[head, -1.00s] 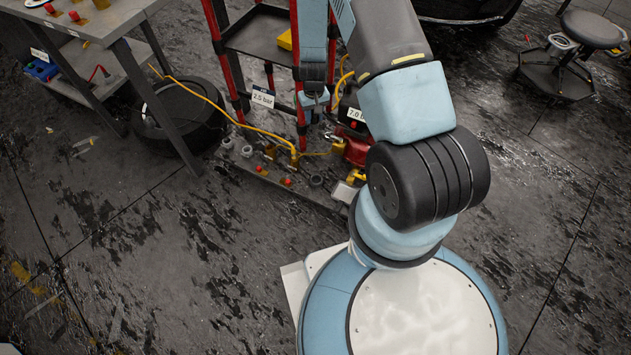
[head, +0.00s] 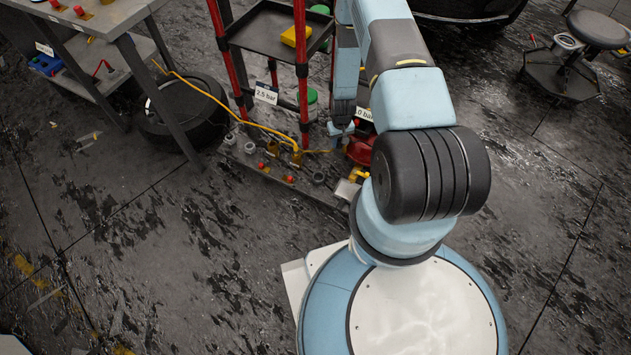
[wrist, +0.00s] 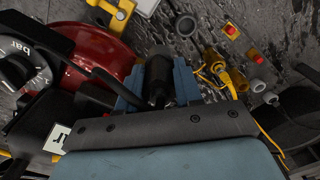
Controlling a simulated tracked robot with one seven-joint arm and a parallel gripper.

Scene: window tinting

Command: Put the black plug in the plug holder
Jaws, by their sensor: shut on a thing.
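My gripper (wrist: 158,92) has blue fingers, one on each side of a black plug (wrist: 158,75), a dark cylinder with a rounded end. It is shut on the plug. In the head view my gripper (head: 341,131) hangs low beside the red compressor part (head: 361,151); the plug cannot be made out there. In the wrist view a grey ring-shaped fitting (wrist: 185,26) lies beyond the plug, apart from it. Several small grey cups stand on the low board, one at its left (head: 250,148). I cannot tell which fitting is the plug holder.
A red-posted cart (head: 268,32) with a "2.5 bar" label stands behind the board. A yellow hose (head: 222,108) runs to brass fittings (wrist: 215,62). A red tank (wrist: 92,50) and a gauge (wrist: 14,75) crowd my gripper's left in the wrist view. Open floor (head: 150,250) lies front left.

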